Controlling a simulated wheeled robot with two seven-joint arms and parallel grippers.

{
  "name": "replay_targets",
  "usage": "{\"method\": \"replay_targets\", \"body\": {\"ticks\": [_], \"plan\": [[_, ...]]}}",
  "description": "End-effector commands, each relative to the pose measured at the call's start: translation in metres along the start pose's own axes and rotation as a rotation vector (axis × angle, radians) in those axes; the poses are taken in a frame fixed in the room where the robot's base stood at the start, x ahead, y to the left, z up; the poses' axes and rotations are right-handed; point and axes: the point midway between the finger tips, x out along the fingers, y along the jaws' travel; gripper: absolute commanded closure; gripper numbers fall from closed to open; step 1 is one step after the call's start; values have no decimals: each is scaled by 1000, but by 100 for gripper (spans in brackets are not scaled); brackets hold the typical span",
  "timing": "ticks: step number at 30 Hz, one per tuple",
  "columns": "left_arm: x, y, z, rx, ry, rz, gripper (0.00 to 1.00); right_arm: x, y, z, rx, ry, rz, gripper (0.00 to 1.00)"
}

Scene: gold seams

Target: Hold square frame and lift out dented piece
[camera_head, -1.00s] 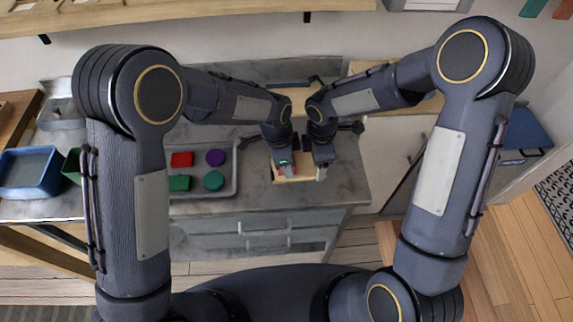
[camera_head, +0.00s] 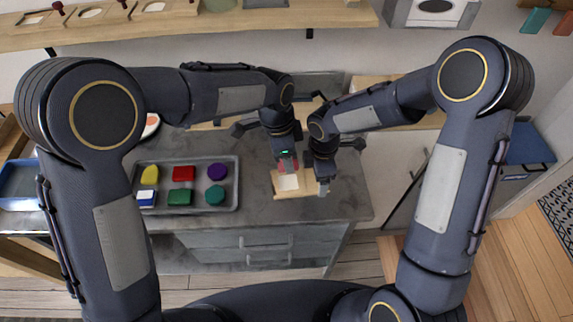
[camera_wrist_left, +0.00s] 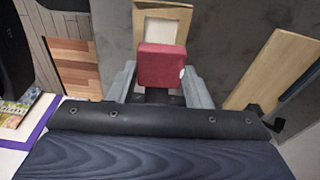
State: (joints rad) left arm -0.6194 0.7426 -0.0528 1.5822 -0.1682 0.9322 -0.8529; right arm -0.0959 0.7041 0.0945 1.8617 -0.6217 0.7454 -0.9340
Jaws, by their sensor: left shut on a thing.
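A red square piece (camera_wrist_left: 162,66) with a pale spot near its right edge is gripped between the fingers of my left gripper (camera_head: 287,168); it fills the middle of the left wrist view. The light wooden square frame (camera_head: 308,180), with a pale square opening, lies on the counter just below it. The frame also shows behind the piece in the left wrist view (camera_wrist_left: 163,10), where the piece covers its near part. The piece appears clear of the opening. My right gripper (camera_head: 323,187) is at the frame's right edge; its fingers are too small to tell their grip.
A grey tray (camera_head: 236,187) with several coloured pieces stands left of the frame on the grey counter (camera_head: 262,207). A blue bin (camera_head: 18,183) is at the far left. A wooden shelf (camera_head: 215,22) runs along the wall above.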

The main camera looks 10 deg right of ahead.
Motion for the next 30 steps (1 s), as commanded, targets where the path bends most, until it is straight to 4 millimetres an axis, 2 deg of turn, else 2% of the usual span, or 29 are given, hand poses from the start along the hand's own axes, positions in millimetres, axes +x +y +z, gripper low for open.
{"method": "replay_targets", "body": {"ticks": [6,30], "plan": [[-19,0,-4,1,2,-2,80,-1,1,0,1,0,2,35],[-59,0,-10,2,3,-2,80,-1,1,0,1,1,4,35]]}}
